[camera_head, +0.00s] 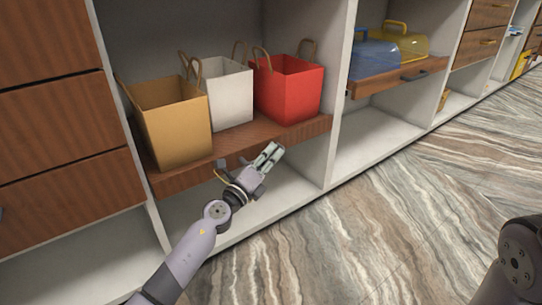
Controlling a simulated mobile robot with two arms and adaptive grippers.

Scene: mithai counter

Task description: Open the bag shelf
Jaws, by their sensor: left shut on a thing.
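The bag shelf (313,131) is a brown wooden pull-out board in a white cabinet bay. It carries a tan bag (176,133), a white bag (231,98) and a red bag (290,92), all upright with loop handles. My left gripper (270,155) is at the shelf's front edge, near its middle, and is shut on the shelf's handle. The gripper covers most of the handle. How far the shelf stands out is hard to tell. My right gripper is out of view; only a dark part of my body shows at lower right.
Wooden drawers (65,127) stand on the left. To the right, another wooden shelf (391,81) with a dark handle holds a blue container (374,59) and a yellow one (402,42). The marbled floor (400,215) in front is clear.

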